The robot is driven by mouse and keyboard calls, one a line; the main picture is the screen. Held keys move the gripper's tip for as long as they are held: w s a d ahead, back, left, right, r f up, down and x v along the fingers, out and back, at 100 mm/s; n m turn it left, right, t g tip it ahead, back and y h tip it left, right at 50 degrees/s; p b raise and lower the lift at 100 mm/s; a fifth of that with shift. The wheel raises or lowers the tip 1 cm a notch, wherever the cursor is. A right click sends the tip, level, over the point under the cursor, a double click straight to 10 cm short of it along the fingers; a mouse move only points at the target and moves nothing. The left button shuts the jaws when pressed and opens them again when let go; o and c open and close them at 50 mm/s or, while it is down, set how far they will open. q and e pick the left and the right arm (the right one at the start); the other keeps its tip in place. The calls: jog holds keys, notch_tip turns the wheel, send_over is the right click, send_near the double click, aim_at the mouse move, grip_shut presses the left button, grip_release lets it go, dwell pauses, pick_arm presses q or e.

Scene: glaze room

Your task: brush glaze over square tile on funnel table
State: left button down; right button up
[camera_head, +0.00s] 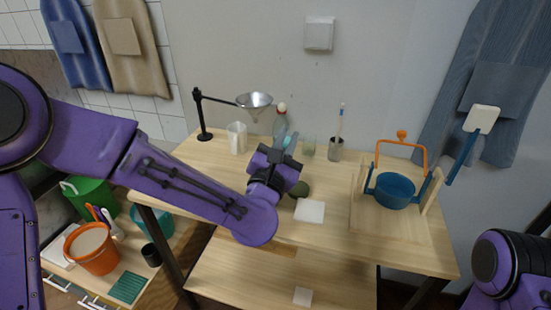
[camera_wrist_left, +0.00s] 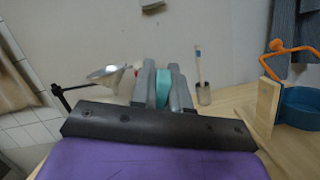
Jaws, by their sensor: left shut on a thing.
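The square tile (camera_head: 309,211) is pale and lies flat on the wooden funnel table (camera_head: 330,240), right of my left wrist. My left gripper (camera_head: 287,143) is above the table's back half, pointing toward the wall, shut on a teal thing (camera_wrist_left: 165,88). Only a teal strip shows between its fingers (camera_wrist_left: 164,88), so I cannot tell whether it is a brush. The metal funnel (camera_head: 254,100) hangs on a black stand at the back left; it also shows in the left wrist view (camera_wrist_left: 108,74). My right gripper is outside the views.
A clear beaker (camera_head: 237,138), a bottle (camera_head: 279,124) and a cup with a brush (camera_head: 336,150) stand at the back. A dark green round thing (camera_head: 299,188) lies near the tile. A blue pot (camera_head: 394,190) sits in a wooden frame at right. An orange bucket (camera_head: 92,247) stands lower left.

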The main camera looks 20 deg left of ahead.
pick_arm(q)
notch_tip(320, 180, up, 11)
jog(key=p, duration=0.7)
jog(key=shift+r, duration=0.1)
dwell(2.0)
notch_tip(320, 180, up, 4)
jog(key=p, duration=0.3)
jog(key=shift+s, duration=0.1)
dwell(0.4)
